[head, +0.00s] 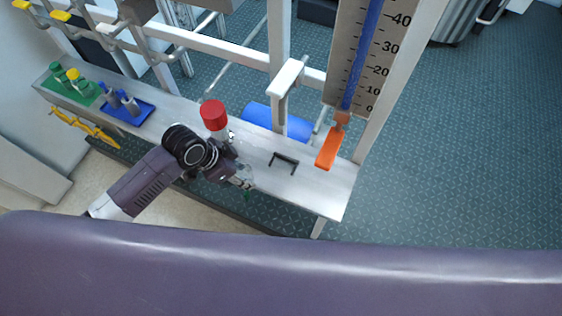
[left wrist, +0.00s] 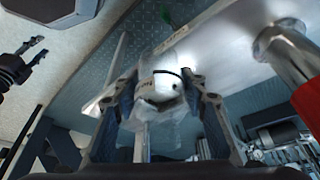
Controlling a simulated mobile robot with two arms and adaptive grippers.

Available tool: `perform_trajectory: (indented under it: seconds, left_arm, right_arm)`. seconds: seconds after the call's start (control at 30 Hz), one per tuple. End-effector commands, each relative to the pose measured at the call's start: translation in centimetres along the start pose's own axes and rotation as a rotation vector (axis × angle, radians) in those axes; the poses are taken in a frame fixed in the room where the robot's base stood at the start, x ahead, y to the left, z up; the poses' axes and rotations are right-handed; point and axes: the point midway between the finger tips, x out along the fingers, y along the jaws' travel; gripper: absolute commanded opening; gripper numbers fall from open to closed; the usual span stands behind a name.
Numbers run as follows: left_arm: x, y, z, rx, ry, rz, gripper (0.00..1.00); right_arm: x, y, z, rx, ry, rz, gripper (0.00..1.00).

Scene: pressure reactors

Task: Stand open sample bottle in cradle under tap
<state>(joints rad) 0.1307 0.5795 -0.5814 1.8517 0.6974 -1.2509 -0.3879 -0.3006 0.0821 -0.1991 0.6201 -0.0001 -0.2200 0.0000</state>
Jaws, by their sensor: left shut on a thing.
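My left gripper (head: 243,178) is over the front edge of the bench, left of the cradle. In the left wrist view, its fingers (left wrist: 163,95) are shut on a pale, translucent sample bottle (left wrist: 160,88) with a dark line around it. Whether its mouth is open is unclear. The bottle is hard to make out in the head view. The cradle (head: 285,162), a small dark bracket on the bench, looks empty. An orange lever (head: 328,150), seemingly the tap's, sits below the level gauge, right of the cradle. My right gripper (left wrist: 38,49) shows at the left wrist view's left edge, fingers apart.
The pale bench (head: 330,195) is clear around the cradle. A red cylinder (head: 213,115) stands behind my left wrist. A blue cylinder (head: 275,122) lies behind the bench. Green (head: 75,86) and blue (head: 128,108) mats hold small items at the far left.

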Motion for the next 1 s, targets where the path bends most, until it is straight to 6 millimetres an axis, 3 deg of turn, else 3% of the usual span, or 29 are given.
perform_trajectory:
  seconds: [0.03,0.2,0.4,0.67,0.8,1.0]
  left_arm:
    - [0.4,0.0,-1.8,-0.001,0.005,0.002,0.13]
    - [2.1,0.0,-6.0,-0.001,0.004,0.001,0.13]
    - [3.7,-0.1,-9.3,0.0,-0.001,0.0,0.13]
    - [4.7,0.0,-11.8,0.0,0.001,0.001,0.13]
    - [7.0,0.0,-10.3,-0.003,-0.005,0.001,0.13]
    - [8.0,-0.1,-10.0,-0.001,-0.001,-0.001,0.13]
  right_arm:
    - [-0.4,-0.1,-0.1,0.0,0.0,-0.001,0.4]
    - [-0.9,-0.2,-0.2,0.001,0.001,-0.003,0.4]
    - [-1.2,-0.4,-0.2,0.002,0.001,-0.004,0.4]
    - [-1.4,-0.4,-0.3,0.001,0.002,-0.004,0.4]
    - [-1.6,-0.4,-0.3,0.001,0.002,-0.004,0.4]
    - [-1.6,-0.4,-0.3,0.001,0.002,-0.004,0.4]
